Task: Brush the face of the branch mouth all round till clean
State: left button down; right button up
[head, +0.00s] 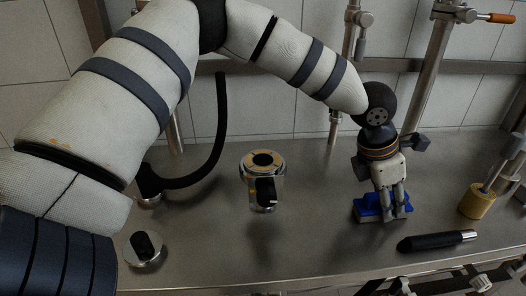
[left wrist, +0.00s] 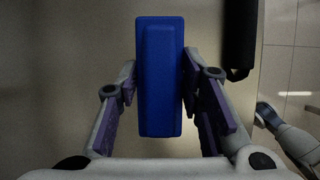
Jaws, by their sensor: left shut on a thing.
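My left gripper (head: 393,205) is at the right of the steel table, pointing down, its fingers shut on a blue block-shaped thing (head: 367,207), likely the brush. In the left wrist view the blue body (left wrist: 160,80) lies between the purple finger pads; no bristles show. It is at or just above the table top; I cannot tell which. A short shiny metal fitting (head: 250,180) stands mid-table, well left of the gripper. My right gripper is not identifiable.
A black-handled tool (head: 435,242) lies near the front right edge. A yellowish cylinder with a rod (head: 474,202) is farther right. A metal disc with a dark part (head: 146,247) and a curved black hose (head: 218,125) are at left. Table between fitting and gripper is clear.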

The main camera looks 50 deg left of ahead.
pick_arm(q)
jog(key=shift+r+p, duration=0.6)
jog(key=shift+r, duration=2.35)
pick_arm(e)
jog(key=shift+w+r+t, duration=0.4)
jog(key=shift+w+r, duration=0.5)
jog(key=shift+w, duration=0.05)
